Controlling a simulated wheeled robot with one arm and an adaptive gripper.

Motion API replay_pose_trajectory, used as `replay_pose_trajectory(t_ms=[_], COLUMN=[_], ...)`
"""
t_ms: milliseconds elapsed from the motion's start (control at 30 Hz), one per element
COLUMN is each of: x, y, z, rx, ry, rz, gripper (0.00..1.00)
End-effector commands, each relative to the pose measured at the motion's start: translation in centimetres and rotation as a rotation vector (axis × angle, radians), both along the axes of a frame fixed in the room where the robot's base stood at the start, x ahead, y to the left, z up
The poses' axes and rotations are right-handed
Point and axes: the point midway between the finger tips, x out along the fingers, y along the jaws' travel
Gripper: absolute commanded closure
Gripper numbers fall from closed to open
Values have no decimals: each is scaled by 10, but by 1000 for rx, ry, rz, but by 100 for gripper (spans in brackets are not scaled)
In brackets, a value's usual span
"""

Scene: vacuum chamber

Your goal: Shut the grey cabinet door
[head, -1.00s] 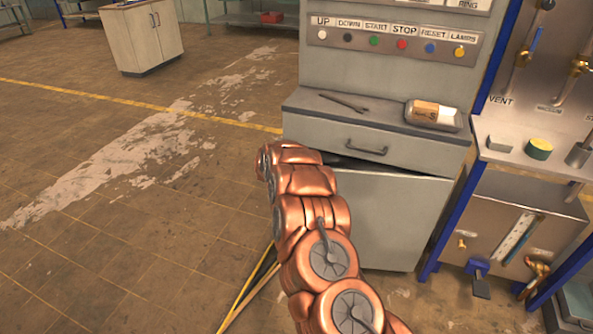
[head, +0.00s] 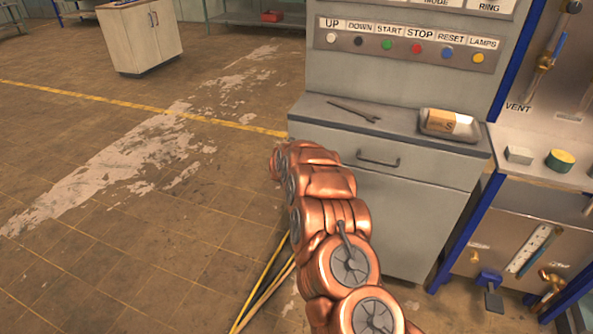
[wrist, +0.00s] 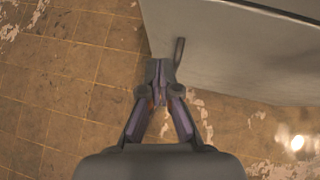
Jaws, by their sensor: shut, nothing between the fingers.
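The grey cabinet door (head: 410,225) is below the drawer (head: 400,160) of the grey cabinet. It looks flush with the cabinet front in the head view, with no dark gap above it; my arm covers its left part. In the wrist view a grey panel (wrist: 230,50), which looks like the door, fills the upper right, with a dark handle (wrist: 179,52) at its left side. My gripper (wrist: 160,65) is shut and empty, with its fingertips close beside that handle. I cannot tell whether they touch it. My gripper is hidden behind my arm in the head view.
A wrench (head: 355,109) and a packet (head: 449,124) lie on the cabinet top, under a row of coloured buttons (head: 417,49). A blue-framed bench (head: 520,200) stands close on the right. The tiled floor to the left is open. Yellow poles (head: 262,290) lie beside my arm.

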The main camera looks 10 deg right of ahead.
Motion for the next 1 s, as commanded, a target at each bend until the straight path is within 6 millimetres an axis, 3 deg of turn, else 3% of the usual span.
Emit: replay_pose_trajectory(t_ms=[633, 1000], x=[-25, -49], y=[16, 26], z=[-5, 25], rx=[2, 2], ry=[-2, -1], rz=[-5, -11], gripper=[100, 100])
